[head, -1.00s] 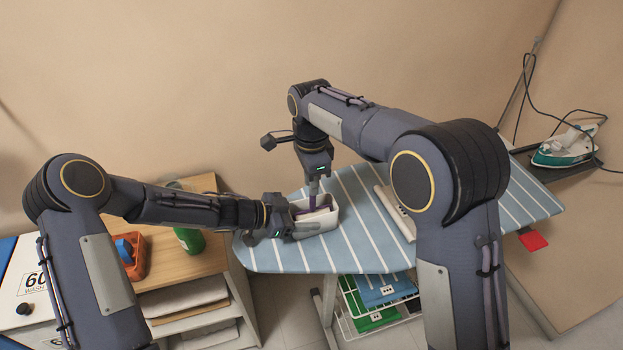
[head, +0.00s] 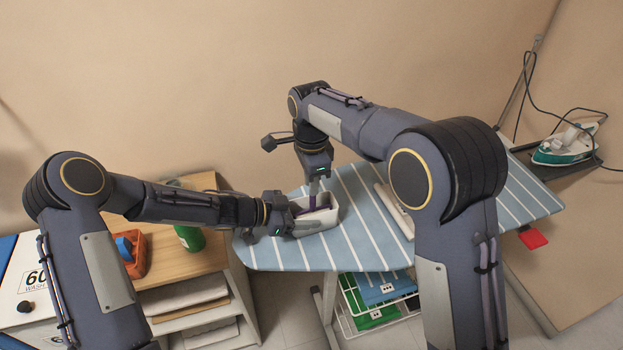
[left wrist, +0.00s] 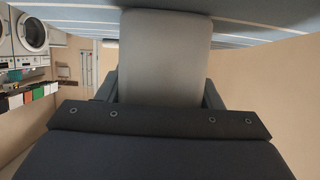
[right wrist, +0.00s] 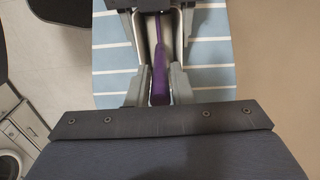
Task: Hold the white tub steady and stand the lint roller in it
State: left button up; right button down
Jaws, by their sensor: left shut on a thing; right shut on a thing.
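The white tub (head: 322,218) stands on the blue striped ironing board near its left end. My left gripper (head: 285,222) is shut on the tub's left end. In the left wrist view the tub's pale wall (left wrist: 165,60) fills the space between the fingers. My right gripper (head: 315,186) points down over the tub and is shut on the lint roller. The roller's purple handle (right wrist: 159,80) shows between the right fingers in the right wrist view, with its lower part inside the tub. Whether the roller touches the tub's floor is hidden.
The ironing board (head: 360,255) has free room in front of the tub. A pale long item (head: 394,212) lies to its right, partly behind my right arm. An iron (head: 567,146) rests at the far right. A green bottle (head: 190,238) and orange caddy (head: 135,262) stand on the left cabinet.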

dwell(0.3)
jog(key=c, duration=1.2)
grip_release()
jog(key=shift+r, duration=0.1)
jog(key=shift+r, duration=3.4)
pick_arm(q)
jog(key=o, duration=1.1)
jog(key=shift+c, duration=0.2)
